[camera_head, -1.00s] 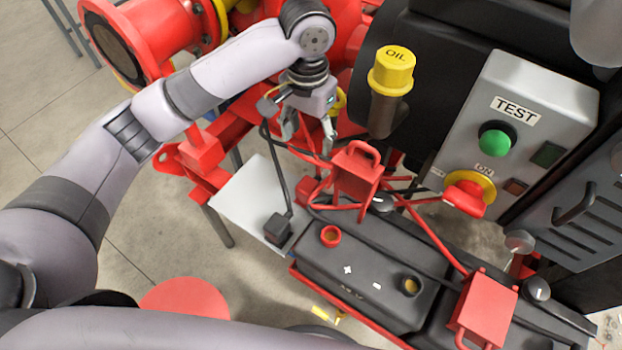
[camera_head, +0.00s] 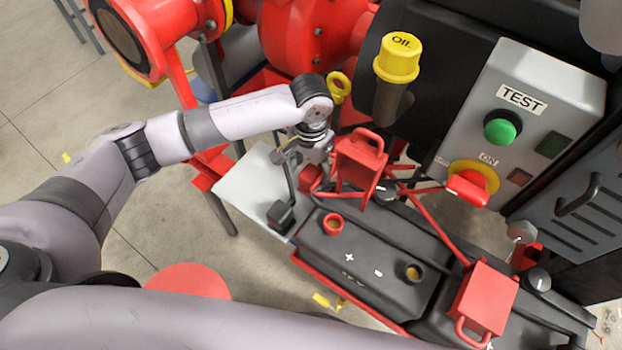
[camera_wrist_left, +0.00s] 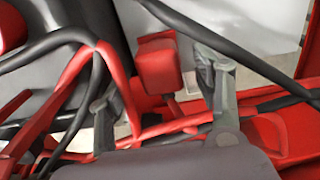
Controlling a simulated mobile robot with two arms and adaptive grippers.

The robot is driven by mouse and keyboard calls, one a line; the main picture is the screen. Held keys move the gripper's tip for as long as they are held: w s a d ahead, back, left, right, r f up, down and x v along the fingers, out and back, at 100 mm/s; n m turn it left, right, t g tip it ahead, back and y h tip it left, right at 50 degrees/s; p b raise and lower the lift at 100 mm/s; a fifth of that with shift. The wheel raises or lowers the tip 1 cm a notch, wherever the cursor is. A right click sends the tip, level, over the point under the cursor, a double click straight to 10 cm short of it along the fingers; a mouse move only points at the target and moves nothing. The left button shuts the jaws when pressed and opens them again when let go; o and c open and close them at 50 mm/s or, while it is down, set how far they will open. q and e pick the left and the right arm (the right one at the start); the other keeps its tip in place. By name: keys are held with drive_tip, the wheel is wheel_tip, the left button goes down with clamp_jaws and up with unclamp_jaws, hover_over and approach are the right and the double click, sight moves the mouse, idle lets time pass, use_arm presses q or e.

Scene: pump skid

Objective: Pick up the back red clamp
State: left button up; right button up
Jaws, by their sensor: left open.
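A small red block-like clamp (camera_head: 311,177) sits at the back end of the pale plate, below my left gripper (camera_head: 317,160). In the left wrist view the red block (camera_wrist_left: 158,66) shows between my two spread fingers (camera_wrist_left: 165,105), which are open and hold nothing. Whether a finger touches it I cannot tell. A similar red box (camera_head: 483,300) stands at the front right. Which red piece the task names is not certain. My right gripper is out of view.
A black block (camera_head: 281,215) sits on the pale plate (camera_head: 243,187). A black battery (camera_head: 370,265) lies in front. Red bars and black cables cross near my fingers. The grey control box (camera_head: 520,120) and yellow oil cap (camera_head: 397,58) stand at right.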

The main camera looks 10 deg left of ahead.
use_arm(q)
wheel_tip(320, 180, down, 2)
drive_tip(key=shift+f, duration=0.1)
clamp_jaws()
idle(0.8)
